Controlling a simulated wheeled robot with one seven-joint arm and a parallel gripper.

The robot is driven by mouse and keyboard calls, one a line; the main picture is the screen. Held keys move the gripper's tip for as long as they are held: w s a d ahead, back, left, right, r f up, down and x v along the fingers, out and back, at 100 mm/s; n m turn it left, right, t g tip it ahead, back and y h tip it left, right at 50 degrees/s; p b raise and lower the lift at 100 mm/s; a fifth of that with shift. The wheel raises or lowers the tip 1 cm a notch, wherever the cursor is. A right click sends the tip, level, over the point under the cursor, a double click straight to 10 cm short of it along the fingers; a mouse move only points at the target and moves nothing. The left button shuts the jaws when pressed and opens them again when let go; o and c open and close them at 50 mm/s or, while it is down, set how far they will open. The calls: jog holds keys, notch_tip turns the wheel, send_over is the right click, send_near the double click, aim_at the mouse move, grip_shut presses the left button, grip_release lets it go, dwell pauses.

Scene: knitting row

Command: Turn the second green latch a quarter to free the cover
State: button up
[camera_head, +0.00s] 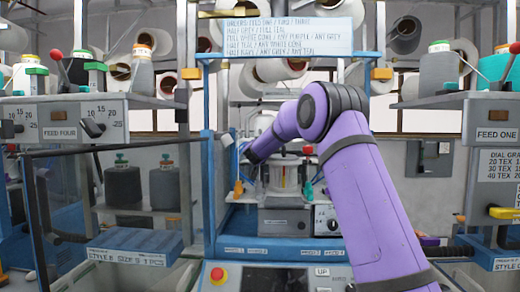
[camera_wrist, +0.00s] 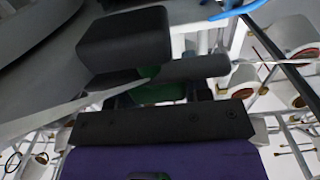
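In the head view my purple arm reaches to the central knitting machine, and my gripper (camera_head: 230,140) is small at its end, beside the blue post on the left of the machine. A green handle (camera_head: 308,189), possibly a latch, shows low at the right of the machine's clear cylindrical cover (camera_head: 284,174). An orange handle (camera_head: 238,188) is low at the left. In the wrist view a green part (camera_wrist: 158,92) is close up, partly hidden behind dark grey shapes. I cannot tell whether it is a latch or whether my gripper touches it.
A red knob (camera_head: 308,150) stands by the cover. Blue posts frame the machine, and a written sign (camera_head: 285,36) hangs above. Yarn cones fill the shelves on both sides. A control panel with a red button (camera_head: 217,274) is in front. Feed cabinets (camera_head: 70,120) stand at the left.

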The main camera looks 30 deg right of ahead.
jog(key=shift+m+g+h, duration=0.3)
jog(key=shift+h, duration=0.1)
jog(key=m+g+h, duration=0.2)
jog(key=g, duration=0.1)
jog(key=m+g+h, duration=0.2)
jog(key=m+g, duration=0.1)
jog(key=g, duration=0.1)
jog(key=s+m+g+h, duration=0.1)
jog(key=m+g+h, duration=0.1)
jog(key=m+g, duration=0.1)
jog(key=shift+d+g+h, duration=0.3)
jog(key=shift+d+h, duration=0.05)
jog(key=shift+h, duration=0.05)
jog(key=shift+s, duration=0.1)
jog(key=o, duration=0.9)
jog(key=shift+r, duration=0.1)
